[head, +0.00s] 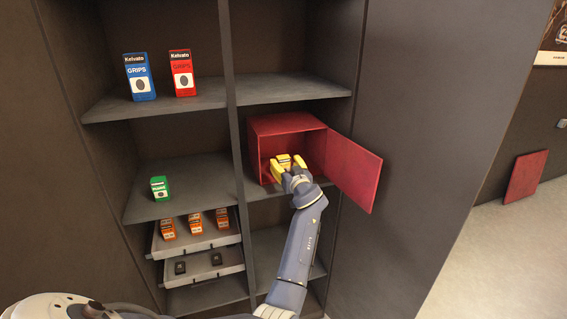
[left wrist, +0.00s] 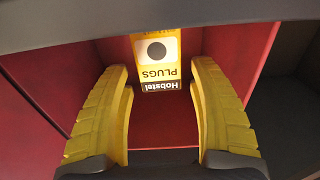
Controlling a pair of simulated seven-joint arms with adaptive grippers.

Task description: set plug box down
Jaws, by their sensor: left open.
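The yellow plug box (head: 284,159), labelled "PLUGS", is inside the open red cabinet (head: 284,122). The left wrist view shows its label upside down, with the plug box (left wrist: 157,62) beyond my fingers against red surfaces. My left gripper (head: 288,168) reaches in through the cabinet's open front. In the left wrist view the yellow fingers of my left gripper (left wrist: 161,78) are spread, with a gap between them and the box. Its lower contact with the cabinet floor is hard to see. My right gripper is not in view.
The cabinet's red door (head: 351,169) stands open at the right of my arm. A dark upright divider (head: 232,90) is close on the left. Blue (head: 139,77) and red (head: 182,73) grips boxes, a green box (head: 160,188) and trays of small boxes (head: 200,237) fill the left shelves.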

